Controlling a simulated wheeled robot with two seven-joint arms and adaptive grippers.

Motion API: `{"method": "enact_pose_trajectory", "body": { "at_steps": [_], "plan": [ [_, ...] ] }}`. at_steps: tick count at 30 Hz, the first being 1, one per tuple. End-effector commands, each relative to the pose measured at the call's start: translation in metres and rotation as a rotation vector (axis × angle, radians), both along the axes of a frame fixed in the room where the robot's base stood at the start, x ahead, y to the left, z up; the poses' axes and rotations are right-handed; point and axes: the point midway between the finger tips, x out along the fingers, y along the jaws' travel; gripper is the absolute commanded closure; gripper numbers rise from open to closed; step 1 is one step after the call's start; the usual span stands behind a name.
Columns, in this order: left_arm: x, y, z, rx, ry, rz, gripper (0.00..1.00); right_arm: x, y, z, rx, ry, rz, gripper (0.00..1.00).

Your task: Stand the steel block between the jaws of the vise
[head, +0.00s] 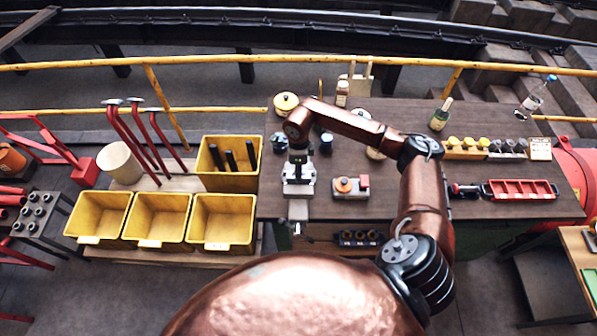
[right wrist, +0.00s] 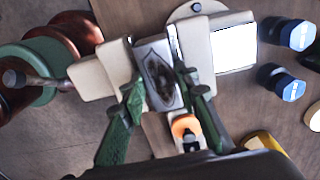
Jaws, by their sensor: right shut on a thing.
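The vise (head: 298,188) is pale and stands near the front edge of the workbench in the head view, with my right gripper (head: 300,158) directly over it. In the right wrist view the vise's cream body (right wrist: 95,78) spans the middle, with its handle toward the left. My right gripper (right wrist: 162,95) has its green fingers on both sides of the steel block (right wrist: 158,75), shut on it. The block is lined up with the gap between the jaws; how deep it sits I cannot tell. My left gripper is not in view.
A grey fixture with an orange knob (head: 344,185) stands just right of the vise. Blue-capped jars (right wrist: 292,90) stand behind it. Yellow bins (head: 222,218) are to the left. A red tray (head: 520,190) and a row of small jars lie on the bench's right side.

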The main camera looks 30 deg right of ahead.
Motion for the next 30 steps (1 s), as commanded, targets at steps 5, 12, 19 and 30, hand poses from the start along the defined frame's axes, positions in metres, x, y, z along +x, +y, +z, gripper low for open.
{"method": "enact_pose_trajectory", "body": {
  "at_steps": [5, 12, 19, 30],
  "plan": [
    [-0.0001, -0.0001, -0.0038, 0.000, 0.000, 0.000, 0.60, 0.0015, 0.0004, -0.0021, 0.002, -0.003, 0.000, 1.00],
    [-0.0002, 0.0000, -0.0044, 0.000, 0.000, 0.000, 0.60, 0.0011, 0.0003, -0.0034, 0.002, -0.003, 0.000, 0.62],
    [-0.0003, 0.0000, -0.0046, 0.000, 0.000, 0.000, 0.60, 0.0005, 0.0000, -0.0044, 0.000, -0.001, 0.000, 0.51],
    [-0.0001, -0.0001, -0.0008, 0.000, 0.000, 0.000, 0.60, -0.0003, -0.0003, 0.0017, -0.001, 0.001, 0.000, 0.51]
  ]
}}
